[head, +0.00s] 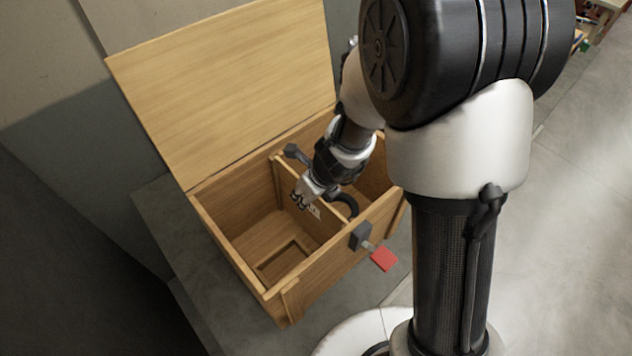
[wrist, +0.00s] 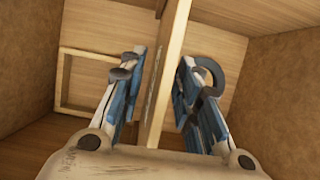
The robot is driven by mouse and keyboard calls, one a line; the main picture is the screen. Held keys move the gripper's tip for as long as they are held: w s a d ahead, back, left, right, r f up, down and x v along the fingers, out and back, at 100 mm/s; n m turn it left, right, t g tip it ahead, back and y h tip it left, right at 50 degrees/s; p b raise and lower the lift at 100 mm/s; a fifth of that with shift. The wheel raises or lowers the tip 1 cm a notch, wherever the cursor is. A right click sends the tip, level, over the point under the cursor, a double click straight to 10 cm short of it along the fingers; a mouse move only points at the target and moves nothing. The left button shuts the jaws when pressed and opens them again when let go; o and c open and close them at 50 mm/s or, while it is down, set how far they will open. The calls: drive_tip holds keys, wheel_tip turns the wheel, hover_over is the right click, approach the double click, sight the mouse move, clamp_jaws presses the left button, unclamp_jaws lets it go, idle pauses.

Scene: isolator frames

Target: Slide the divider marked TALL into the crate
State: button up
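The open wooden crate (head: 232,262) stands on the floor in the head view. A thin wooden divider (head: 283,178) stands upright inside it, splitting it into left and right compartments. A small pale label (head: 314,211) shows on its left face, too small to read. My gripper (head: 300,201) is down inside the crate at the divider. In the wrist view my gripper (wrist: 160,88) straddles the divider (wrist: 172,45), one finger on each side. Gaps show between the fingers and the board, so it is open. The divider's lower edge is hidden.
The crate's lid (head: 225,85) is raised at the back. A square wooden frame (wrist: 62,80) lies on the left compartment's floor, and a dark ring (wrist: 214,72) is in the right one. A dark latch (head: 361,236) with a red tag (head: 384,259) juts from the front wall.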

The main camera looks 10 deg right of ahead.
drive_tip(key=v, duration=1)
idle(0.3)
